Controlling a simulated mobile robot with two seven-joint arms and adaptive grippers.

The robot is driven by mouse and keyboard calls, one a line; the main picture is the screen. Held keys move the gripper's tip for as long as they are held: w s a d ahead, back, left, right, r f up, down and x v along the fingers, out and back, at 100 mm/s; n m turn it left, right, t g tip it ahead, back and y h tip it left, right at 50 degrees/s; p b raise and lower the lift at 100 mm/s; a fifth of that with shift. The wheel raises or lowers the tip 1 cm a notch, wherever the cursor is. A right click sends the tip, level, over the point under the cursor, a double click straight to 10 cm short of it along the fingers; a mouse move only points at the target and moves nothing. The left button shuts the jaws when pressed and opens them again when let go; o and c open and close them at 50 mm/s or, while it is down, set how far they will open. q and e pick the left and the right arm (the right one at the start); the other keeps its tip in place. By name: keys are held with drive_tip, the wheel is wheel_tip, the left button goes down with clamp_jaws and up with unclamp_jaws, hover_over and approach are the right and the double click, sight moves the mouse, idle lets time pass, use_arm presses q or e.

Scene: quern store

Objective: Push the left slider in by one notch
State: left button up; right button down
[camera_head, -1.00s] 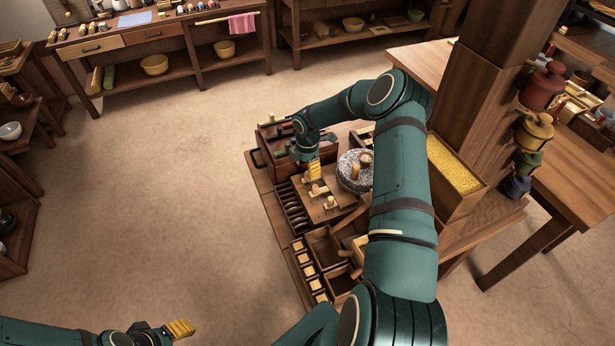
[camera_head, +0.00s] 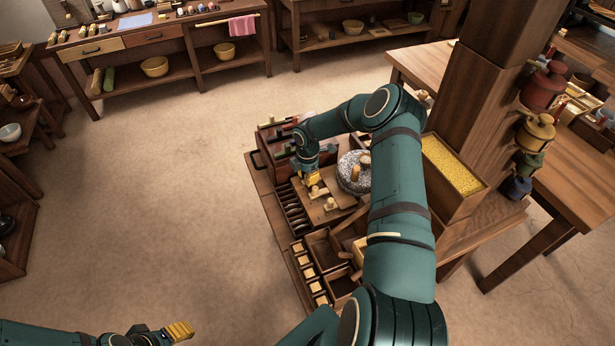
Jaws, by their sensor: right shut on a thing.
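My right gripper (camera_head: 314,180) is at the wooden slider board (camera_head: 339,192) on the bench, its yellow fingers shut on the left slider (camera_head: 317,191), whose pale wooden knob shows just below the fingertips. The gripper covers the far part of this slider. A second pale slider knob (camera_head: 331,205) stands on the board to the right and nearer, apart from the gripper. Notches are too small to tell. My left gripper (camera_head: 181,331) is at the bottom left, away from the bench, with its yellow fingers together.
A round grey quern stone (camera_head: 350,171) stands just right of the board. A dark wooden rack (camera_head: 276,150) with coloured pieces is behind the gripper. Slotted compartments (camera_head: 291,207) lie left of the board, open boxes (camera_head: 322,243) in front. My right arm hides the bench's right side.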

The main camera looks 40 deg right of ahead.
drive_tip(key=shift+s+d+b, duration=0.2)
drive_tip(key=shift+s+d, duration=0.05)
drive_tip(key=shift+d, duration=0.5)
drive_tip(key=shift+s+d+b, duration=0.15)
drive_tip(key=shift+s+d, duration=0.1)
drive_tip(key=shift+d, duration=0.45)
drive_tip(key=c, duration=0.8)
unclamp_jaws()
drive_tip(key=shift+d, duration=0.1)
drive_tip(key=shift+c, duration=0.2)
drive_tip(key=shift+r, duration=0.2)
wheel_tip(320, 180, up, 12)
drive_tip(key=shift+f, duration=0.15)
